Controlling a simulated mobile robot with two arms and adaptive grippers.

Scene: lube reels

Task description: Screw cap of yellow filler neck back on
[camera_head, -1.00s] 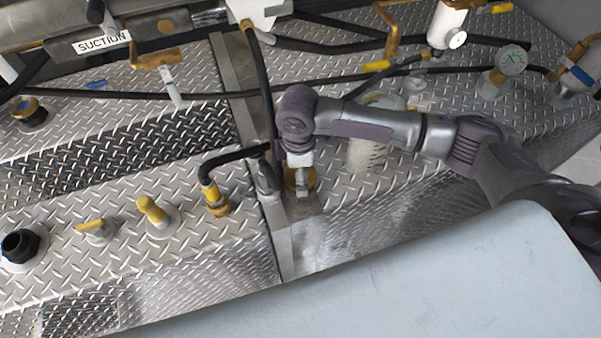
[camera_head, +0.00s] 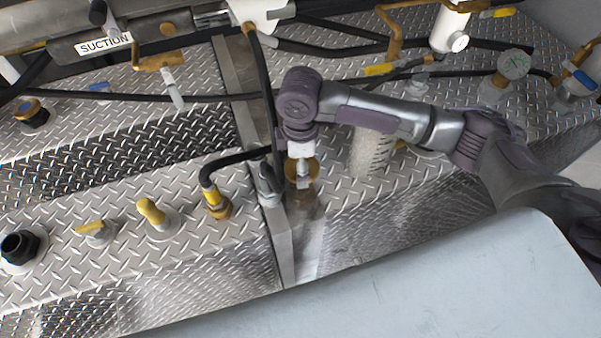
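My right gripper (camera_head: 302,180) points down near the vertical metal divider, at the middle of the head view. A round brass-yellow cap (camera_head: 314,168) shows at its fingers and appears held by them, above the tread plate. A brownish patch (camera_head: 304,200) lies just below; I cannot tell whether it is the filler neck or a reflection. The yellow filler neck is not clearly visible. My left gripper is out of view.
A yellow-collared hose fitting (camera_head: 216,203), yellow-handled valves (camera_head: 152,211) and a black neck (camera_head: 18,248) stand on the left. A clear ribbed cylinder (camera_head: 369,152) is close behind my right arm. A gauge (camera_head: 514,66) stands at the right. A pale surface (camera_head: 400,285) fills the front.

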